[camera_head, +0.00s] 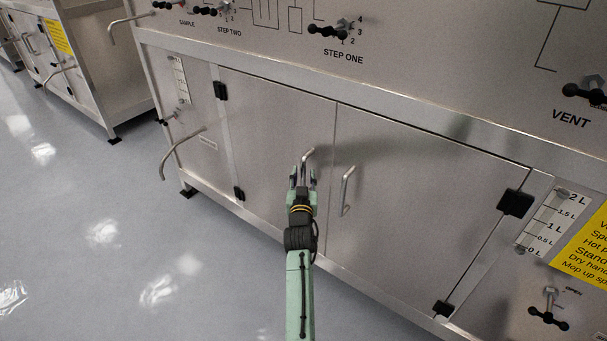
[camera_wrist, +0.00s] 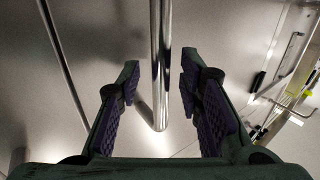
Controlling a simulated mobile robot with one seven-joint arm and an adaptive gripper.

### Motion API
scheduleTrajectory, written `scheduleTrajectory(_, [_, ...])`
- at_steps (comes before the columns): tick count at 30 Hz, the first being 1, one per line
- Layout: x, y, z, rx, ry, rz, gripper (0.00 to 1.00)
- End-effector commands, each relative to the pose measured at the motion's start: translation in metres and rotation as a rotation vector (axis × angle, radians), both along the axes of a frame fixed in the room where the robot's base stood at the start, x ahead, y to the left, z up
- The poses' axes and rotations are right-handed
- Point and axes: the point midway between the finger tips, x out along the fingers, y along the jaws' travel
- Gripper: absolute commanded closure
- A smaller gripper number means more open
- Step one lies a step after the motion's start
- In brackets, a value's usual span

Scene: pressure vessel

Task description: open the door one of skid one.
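The skid's front has two closed metal cabinet doors side by side, a left door (camera_head: 262,135) and a right door (camera_head: 420,190). No label shows which is door one. The left door has a vertical bar handle (camera_head: 308,155) near the seam, and the right door has a similar handle (camera_head: 346,190). My gripper (camera_head: 303,176) is at the left door's handle and hides its lower part. In the wrist view my gripper (camera_wrist: 158,88) is open, with one finger on each side of the shiny handle bar (camera_wrist: 160,45). Gaps show between bar and fingers.
Black hinges sit at the doors' outer edges, one at the upper right (camera_head: 515,203). A curved pipe (camera_head: 180,150) sticks out at the left. Valve knobs (camera_head: 336,30) are on the panel above. The glossy floor (camera_head: 90,240) is clear at the left.

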Motion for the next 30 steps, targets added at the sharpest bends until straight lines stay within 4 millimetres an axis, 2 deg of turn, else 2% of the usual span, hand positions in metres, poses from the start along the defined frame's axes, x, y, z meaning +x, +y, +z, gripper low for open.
scheduleTrajectory(3, [0.0069, -0.0005, 0.0009, 0.000, -0.001, 0.000, 0.67])
scheduleTrajectory(11, [0.0080, -0.0003, 0.0000, 0.000, 0.000, 0.000, 0.67])
scheduleTrajectory(26, [0.0077, 0.0000, 0.0002, 0.000, -0.001, 0.001, 0.99])
scheduleTrajectory(30, [0.0077, 0.0000, 0.0001, 0.000, 0.000, 0.001, 1.00])
